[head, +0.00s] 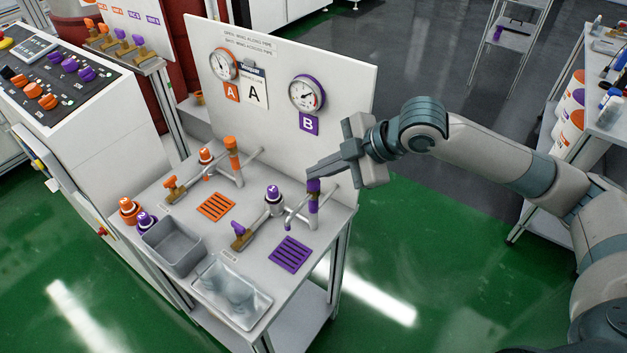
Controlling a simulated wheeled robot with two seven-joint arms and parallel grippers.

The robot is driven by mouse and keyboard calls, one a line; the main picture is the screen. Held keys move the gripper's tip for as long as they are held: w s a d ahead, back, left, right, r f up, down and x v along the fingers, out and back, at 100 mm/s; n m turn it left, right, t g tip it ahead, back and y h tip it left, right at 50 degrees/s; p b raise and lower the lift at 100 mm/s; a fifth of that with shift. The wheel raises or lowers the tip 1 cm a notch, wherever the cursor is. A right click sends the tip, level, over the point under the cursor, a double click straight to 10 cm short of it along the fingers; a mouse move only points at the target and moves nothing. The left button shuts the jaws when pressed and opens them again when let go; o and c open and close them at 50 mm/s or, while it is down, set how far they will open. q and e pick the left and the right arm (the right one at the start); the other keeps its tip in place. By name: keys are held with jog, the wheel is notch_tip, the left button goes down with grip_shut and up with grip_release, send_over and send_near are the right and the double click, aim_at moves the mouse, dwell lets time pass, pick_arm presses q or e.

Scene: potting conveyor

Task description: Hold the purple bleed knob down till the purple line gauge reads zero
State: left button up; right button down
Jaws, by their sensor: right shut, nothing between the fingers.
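The purple bleed knob (313,186) tops the upright purple-banded pipe at the right of the bench. My right gripper (311,172) reaches in from the right, shut and empty, with its fingertips just over the knob; I cannot tell whether they touch it. The purple line gauge (306,95), with a purple rim, is on the white back panel above the purple B label (309,125). Its needle points toward the right side of the dial; the numbers are too small to read. My left gripper is out of view.
The orange gauge (224,65) and orange-topped pipe (233,150) stand to the left. A purple-collared fitting (273,200) and a brass valve with a purple handle (241,233) are near the purple grate (290,254). A grey bin (172,262) and a clear tray (258,313) occupy the bench front.

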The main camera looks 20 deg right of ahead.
jog(key=shift+f, duration=0.55)
dwell(1.5)
dwell(1.0)
jog(key=shift+r+p, duration=1)
jog(key=shift+p, duration=0.1)
notch_tip(320, 180, up, 5)
jog(key=p, duration=0.5)
dwell(0.8)
